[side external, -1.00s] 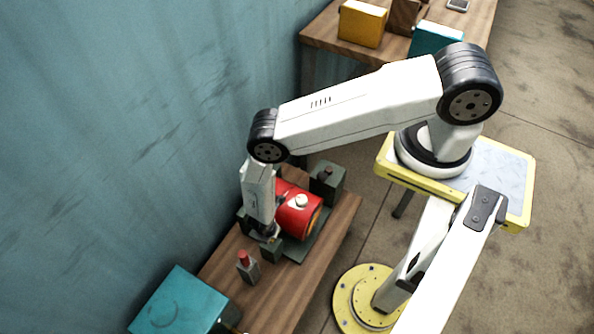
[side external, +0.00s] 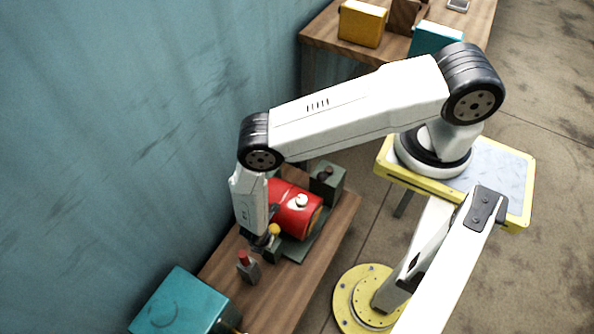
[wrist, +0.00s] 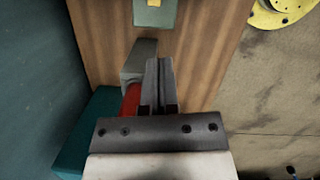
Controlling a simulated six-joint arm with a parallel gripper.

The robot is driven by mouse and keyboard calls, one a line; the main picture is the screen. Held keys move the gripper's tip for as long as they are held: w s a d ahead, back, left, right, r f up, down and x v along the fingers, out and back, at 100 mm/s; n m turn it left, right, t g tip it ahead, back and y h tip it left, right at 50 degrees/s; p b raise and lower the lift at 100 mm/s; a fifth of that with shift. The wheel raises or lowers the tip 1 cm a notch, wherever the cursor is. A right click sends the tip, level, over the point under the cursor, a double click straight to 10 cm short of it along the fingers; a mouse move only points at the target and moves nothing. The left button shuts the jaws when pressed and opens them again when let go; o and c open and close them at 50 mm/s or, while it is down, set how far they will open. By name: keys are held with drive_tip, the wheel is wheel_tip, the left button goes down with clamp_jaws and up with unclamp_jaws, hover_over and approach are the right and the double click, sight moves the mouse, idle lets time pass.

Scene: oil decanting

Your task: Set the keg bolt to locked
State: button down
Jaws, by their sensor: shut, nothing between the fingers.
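The red keg (side external: 297,209) lies on its side in a dark cradle, with a white cap on top. At its near end stands a small dark green block (side external: 272,254) with a yellow knob (side external: 274,230). A grey block (side external: 250,272) with a red knob (side external: 243,257) stands nearer the camera; I cannot tell which part is the keg bolt. My gripper (side external: 262,241) is shut and empty beside the yellow knob. In the wrist view its fingers (wrist: 160,66) are together, just right of the grey block (wrist: 138,66) and red knob (wrist: 130,99), with the green block (wrist: 154,15) ahead.
A dark green box (side external: 328,180) stands behind the keg. A teal box (side external: 178,303) sits at the bench's near end. The wooden bench (side external: 270,300) runs along the blue wall (side external: 130,130). Another table (side external: 325,38) with boxes is at the back.

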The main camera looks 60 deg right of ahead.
drive_tip(key=v, duration=0.8)
drive_tip(key=shift+r, duration=0.15)
drive_tip(key=shift+r, duration=0.1)
drive_tip(key=w+d+r+m, duration=0.2)
drive_tip(key=w+r+m, duration=0.1)
drive_tip(key=r, duration=0.5)
drive_tip(key=w+d+r+m+y, duration=0.15)
drive_tip(key=r+m, duration=0.25)
drive_tip(key=r, duration=0.5)
drive_tip(key=w+d+r+m, duration=0.3)
drive_tip(key=r, duration=0.5)
drive_tip(key=s+d+r+m, duration=0.3)
drive_tip(key=r, duration=0.2)
drive_tip(key=s+d+r+m+t, duration=0.1)
drive_tip(key=s+d+r+m, duration=0.2)
drive_tip(key=r, duration=0.3)
drive_tip(key=s+d+r+m+t+y, duration=0.1)
drive_tip(key=s+d+r+m, duration=0.2)
drive_tip(key=r, duration=0.3)
drive_tip(key=shift+s+r+m, duration=0.25)
drive_tip(key=shift+s+m, duration=0.05)
drive_tip(key=shift+m, duration=0.3)
